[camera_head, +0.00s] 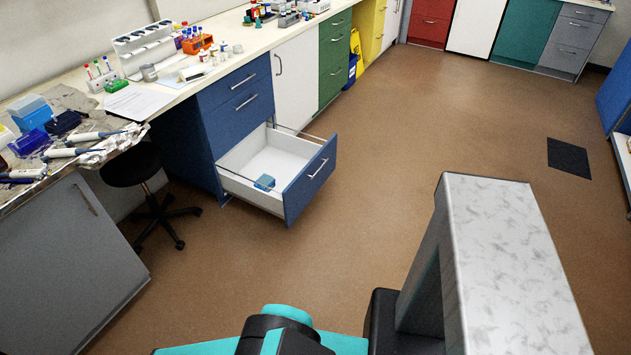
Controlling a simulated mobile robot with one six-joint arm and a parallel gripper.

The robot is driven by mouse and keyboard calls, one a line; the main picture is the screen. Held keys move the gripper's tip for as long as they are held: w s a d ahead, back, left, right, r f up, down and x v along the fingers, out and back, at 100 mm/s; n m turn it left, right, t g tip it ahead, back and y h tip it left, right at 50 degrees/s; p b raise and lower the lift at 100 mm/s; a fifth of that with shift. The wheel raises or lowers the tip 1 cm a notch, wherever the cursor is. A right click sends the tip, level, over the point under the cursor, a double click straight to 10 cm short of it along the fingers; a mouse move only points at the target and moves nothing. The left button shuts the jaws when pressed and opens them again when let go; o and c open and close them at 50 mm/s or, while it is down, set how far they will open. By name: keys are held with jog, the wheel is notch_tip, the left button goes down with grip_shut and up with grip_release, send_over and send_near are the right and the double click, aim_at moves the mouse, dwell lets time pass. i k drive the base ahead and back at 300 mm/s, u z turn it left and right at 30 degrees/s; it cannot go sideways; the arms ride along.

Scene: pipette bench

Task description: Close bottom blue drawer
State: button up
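The bottom blue drawer (310,181) is pulled well out of the blue cabinet (204,132) on the left side of the room. Its blue front with a silver handle (318,169) faces right, into the open floor. Its white inside shows, with a small blue box (264,182) lying in it. Two blue drawers (239,114) above it are closed. My gripper is not in view; only parts of my own body show along the bottom edge, well apart from the drawer.
A black stool (134,166) stands left of the blue cabinet, under a counter with pipettes and racks. A grey cabinet (65,262) stands at the lower left. A dark mat (568,158) lies at the right. The brown floor (400,130) before the drawer is clear.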

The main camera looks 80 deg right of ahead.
aim_at(300, 167)
jog(key=z, duration=4.6)
jog(key=i, duration=0.1)
jog(key=u, duration=2.5)
jog(key=k, duration=0.25)
jog(key=z, duration=0.35)
jog(key=i, duration=0.35)
jog(key=z, duration=0.1)
